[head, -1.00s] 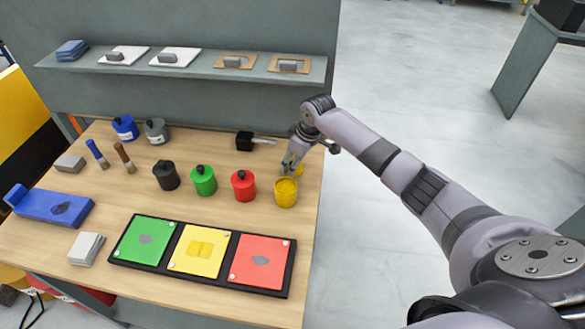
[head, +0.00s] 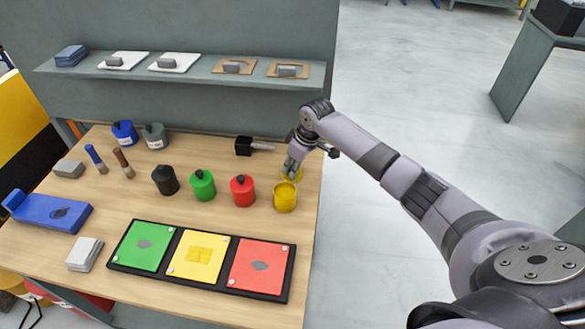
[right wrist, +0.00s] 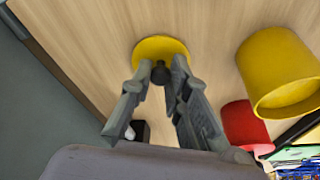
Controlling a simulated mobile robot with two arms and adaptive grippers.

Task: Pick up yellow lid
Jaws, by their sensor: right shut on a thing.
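The yellow lid (right wrist: 161,50) is a round disc with a dark knob (right wrist: 160,75), lying on or just above the wooden table. In the head view the lid (head: 292,177) shows partly behind the open yellow pot (head: 285,198). My right gripper (right wrist: 158,68) has its fingers on either side of the knob and is shut on it. In the head view the right gripper (head: 290,171) points down at the lid. The yellow pot (right wrist: 278,75) stands beside it in the right wrist view. My left gripper is not in view.
Red (head: 243,191), green (head: 202,186) and black (head: 165,180) lidded pots stand left of the yellow pot. A black-headed tool (head: 245,146) lies behind. A tray (head: 111,262) with green, yellow and red panels lies in front. The table's right edge is close to the gripper.

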